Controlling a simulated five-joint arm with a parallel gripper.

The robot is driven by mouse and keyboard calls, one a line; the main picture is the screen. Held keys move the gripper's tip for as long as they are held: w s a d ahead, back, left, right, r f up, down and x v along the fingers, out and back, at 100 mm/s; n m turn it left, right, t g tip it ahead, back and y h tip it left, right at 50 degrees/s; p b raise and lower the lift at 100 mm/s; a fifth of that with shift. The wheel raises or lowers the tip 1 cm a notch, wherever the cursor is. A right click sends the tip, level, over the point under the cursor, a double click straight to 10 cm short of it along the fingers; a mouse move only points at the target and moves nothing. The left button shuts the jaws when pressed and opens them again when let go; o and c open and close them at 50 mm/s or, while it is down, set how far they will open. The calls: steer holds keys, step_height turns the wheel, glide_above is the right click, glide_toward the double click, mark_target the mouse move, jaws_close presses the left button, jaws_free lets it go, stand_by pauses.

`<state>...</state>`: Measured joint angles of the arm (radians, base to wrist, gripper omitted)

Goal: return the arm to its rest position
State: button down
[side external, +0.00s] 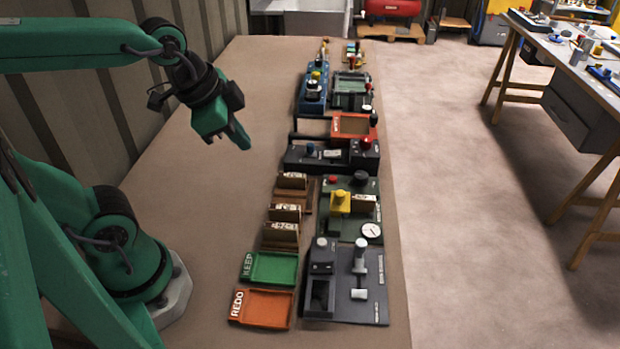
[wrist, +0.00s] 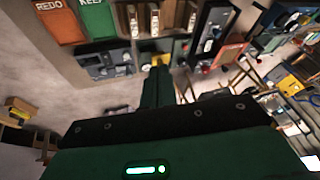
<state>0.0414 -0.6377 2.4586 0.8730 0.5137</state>
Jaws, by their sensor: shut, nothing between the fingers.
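My gripper (side external: 241,139) is green and dark. It hangs in the air over the bare left part of the bench, left of the row of devices, with its fingers pointing down and to the right. The fingers are together and nothing shows between them. In the wrist view my gripper (wrist: 157,72) points up the picture from the dark wrist body, also with its fingers closed. It touches nothing that I can see. The arm's bent elbow is at the upper left in the side view.
The brown bench (side external: 215,190) is bare on its left. A green KEEP tray (side external: 272,281), an orange REDO tray (side external: 262,321), wooden racks (side external: 284,212) and several devices, including a black one (side external: 325,157), line its right side. A second workbench (side external: 575,90) stands across the floor.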

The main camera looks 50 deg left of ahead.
steer(key=n, duration=0.2)
steer(key=s+n, duration=0.1)
steer(key=n, duration=0.1)
steer(key=s+a+n, duration=0.1)
steer(key=n, duration=0.1)
steer(key=shift+r, duration=0.3)
steer(key=c, duration=2.2)
jaws_free()
